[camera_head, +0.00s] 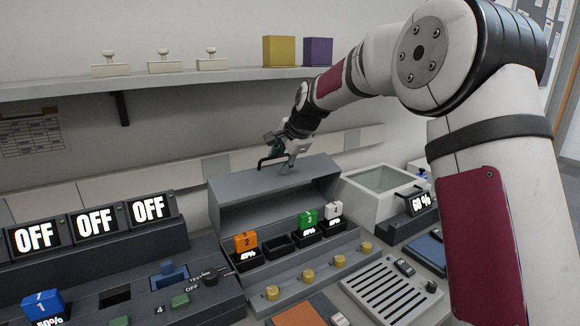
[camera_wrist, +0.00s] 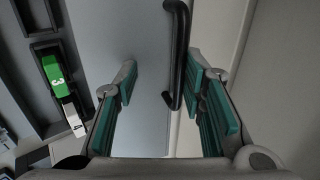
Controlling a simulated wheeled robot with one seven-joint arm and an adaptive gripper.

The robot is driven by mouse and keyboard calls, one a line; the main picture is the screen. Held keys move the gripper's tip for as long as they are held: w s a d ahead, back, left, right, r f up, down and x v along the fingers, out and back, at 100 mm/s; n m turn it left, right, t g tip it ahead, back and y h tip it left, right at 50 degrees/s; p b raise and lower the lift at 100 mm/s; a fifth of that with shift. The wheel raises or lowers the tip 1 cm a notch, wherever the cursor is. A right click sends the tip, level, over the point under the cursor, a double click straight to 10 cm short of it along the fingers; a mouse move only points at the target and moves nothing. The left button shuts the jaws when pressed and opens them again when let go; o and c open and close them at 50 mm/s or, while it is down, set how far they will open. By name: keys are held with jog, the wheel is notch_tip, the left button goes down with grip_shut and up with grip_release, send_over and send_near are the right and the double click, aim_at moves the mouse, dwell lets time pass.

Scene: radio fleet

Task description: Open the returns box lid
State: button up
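A grey lid-like panel (camera_head: 290,187) stands tilted above a row of charging slots in the head view. In the wrist view the grey panel (camera_wrist: 140,30) carries a black bar handle (camera_wrist: 179,50). My gripper (camera_head: 279,158) is over the panel's upper edge. In the wrist view my gripper (camera_wrist: 165,85) is open, its teal pads apart, with the handle between them, nearer the right finger. I cannot tell whether the pads touch it. A white box (camera_head: 360,207) with a pale greenish top stands to the right. No label shows which is the returns box.
Orange radio (camera_head: 246,243), green radio (camera_head: 308,220) and white radio (camera_head: 333,211) stand in the slots below the panel. A blue radio (camera_head: 42,304) is at lower left. A shelf (camera_head: 200,80) with stamps and two blocks runs above. My arm fills the right side.

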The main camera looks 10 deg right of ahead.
jog(key=s, duration=0.1)
jog(key=s+d, duration=0.1)
jog(key=s, duration=0.2)
jog(key=shift+s+d+f, duration=0.25)
jog(key=shift+s, duration=0.05)
